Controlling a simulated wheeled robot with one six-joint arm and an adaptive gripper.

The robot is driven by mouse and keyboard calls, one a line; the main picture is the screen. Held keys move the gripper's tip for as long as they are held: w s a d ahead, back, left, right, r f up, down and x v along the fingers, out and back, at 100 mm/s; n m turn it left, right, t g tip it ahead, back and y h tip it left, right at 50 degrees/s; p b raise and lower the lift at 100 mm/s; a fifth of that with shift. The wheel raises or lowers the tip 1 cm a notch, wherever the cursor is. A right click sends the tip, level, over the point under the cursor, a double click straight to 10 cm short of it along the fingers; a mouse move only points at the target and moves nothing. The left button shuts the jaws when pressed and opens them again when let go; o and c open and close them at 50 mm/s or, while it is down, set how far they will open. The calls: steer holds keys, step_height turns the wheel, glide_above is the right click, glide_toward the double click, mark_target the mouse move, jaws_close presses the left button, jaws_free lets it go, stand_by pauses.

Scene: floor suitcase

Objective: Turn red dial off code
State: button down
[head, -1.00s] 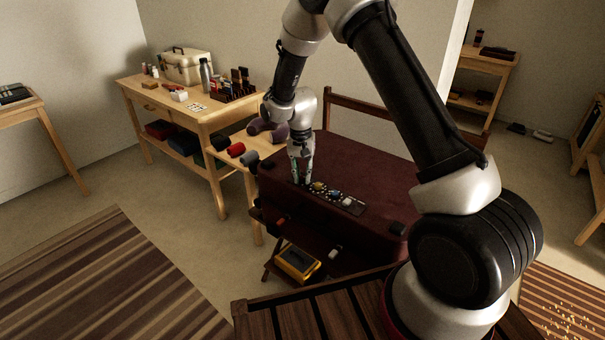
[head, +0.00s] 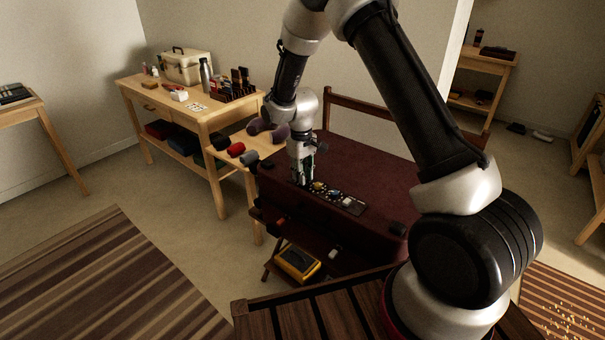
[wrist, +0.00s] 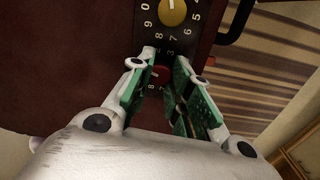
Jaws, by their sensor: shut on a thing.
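The dark maroon suitcase (head: 370,165) lies flat, with a black strip of dials (head: 352,206) along its near edge. In the wrist view, the red dial (wrist: 159,76) sits on the strip (wrist: 178,48) with white numbers around it. My gripper (wrist: 160,88) has its green-padded fingers on either side of the red dial and is shut on it. The fingers hide part of its number ring. In the head view, my gripper (head: 302,183) points down at the left end of the strip and hides the red dial. The yellow dial (wrist: 174,10) is beside it, clear of the fingers.
A black handle (wrist: 238,22) stands out from the suitcase's edge near the strip. A wooden workbench (head: 205,115) with bottles and a tool case stands behind at left. A yellow-cased device (head: 297,263) rests below the suitcase. Striped rug and open floor lie to the left.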

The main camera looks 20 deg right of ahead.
steer(key=shift+n, duration=1.6)
steer(key=c, duration=1.3)
jaws_free()
steer(key=shift+r, duration=0.1)
step_height(320, 180, up, 12)
steer(key=shift+s+a+f, duration=0.1)
steer(key=shift+s+a, duration=0.05)
